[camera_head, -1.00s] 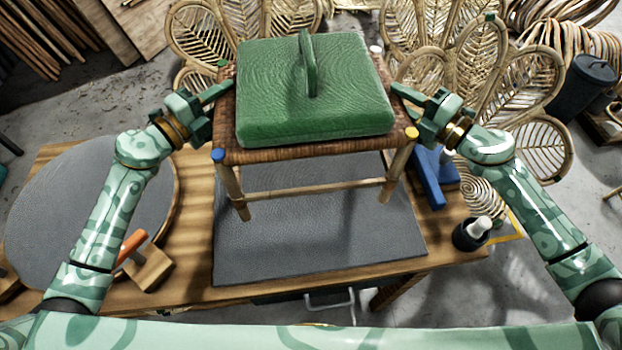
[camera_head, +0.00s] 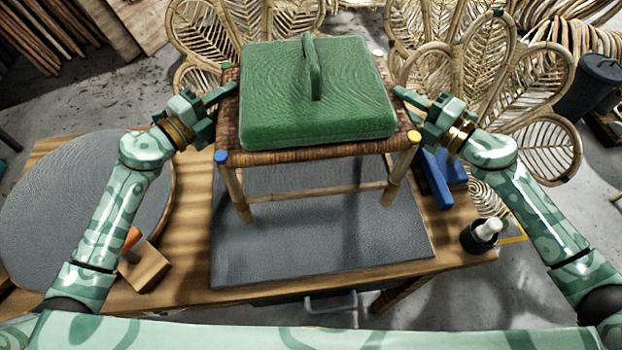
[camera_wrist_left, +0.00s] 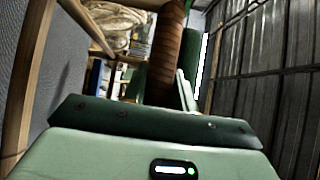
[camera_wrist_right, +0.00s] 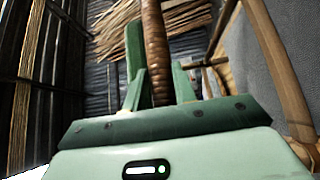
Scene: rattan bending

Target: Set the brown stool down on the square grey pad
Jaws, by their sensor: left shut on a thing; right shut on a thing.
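The brown stool (camera_head: 300,154) has a woven seat, wooden legs and blue and yellow corner caps. A green lidded block with a fin handle (camera_head: 300,105) lies on its seat. The stool is upright over the square grey pad (camera_head: 320,250); I cannot tell if its feet touch the pad. My left gripper (camera_head: 222,95) is shut on the left seat edge. My right gripper (camera_head: 408,97) is shut on the right seat edge. The woven rail shows between the fingers in the left wrist view (camera_wrist_left: 165,55) and right wrist view (camera_wrist_right: 155,50).
A round grey mat (camera_head: 70,200) and a wooden block with an orange part (camera_head: 147,265) lie at left. A blue tool (camera_head: 437,180) and a dark cup with a white-topped item (camera_head: 482,235) stand at right. Rattan chairs (camera_head: 480,70) are behind the bench.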

